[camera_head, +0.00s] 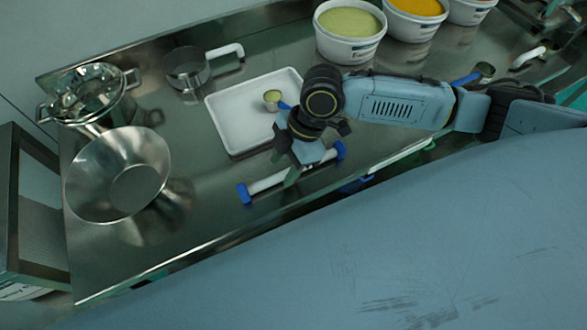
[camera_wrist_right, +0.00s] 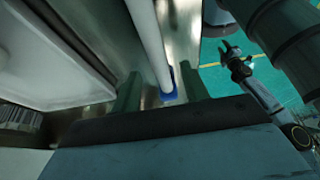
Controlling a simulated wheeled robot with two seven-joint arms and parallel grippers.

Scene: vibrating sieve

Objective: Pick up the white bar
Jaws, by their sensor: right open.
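The white bar (camera_head: 268,183) has blue end pieces and lies along the front edge of the steel table. My right gripper (camera_head: 300,167) is over the bar, covering part of its middle and right half. In the right wrist view the white bar (camera_wrist_right: 149,38) runs between the two green fingers of my open right gripper (camera_wrist_right: 160,88), with a blue end low between them. Whether the fingers touch the bar cannot be told. A dark claw on an arm, apparently my left gripper (camera_wrist_right: 233,58), shows small at the right of the wrist view; its jaw state is unclear.
A white tray (camera_head: 225,123) with a small cup (camera_head: 272,99) lies just behind the bar. A steel bowl (camera_head: 105,190) and a pot (camera_head: 88,100) stand left. A handled sieve (camera_head: 187,69) and white tubs (camera_head: 345,48) stand behind.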

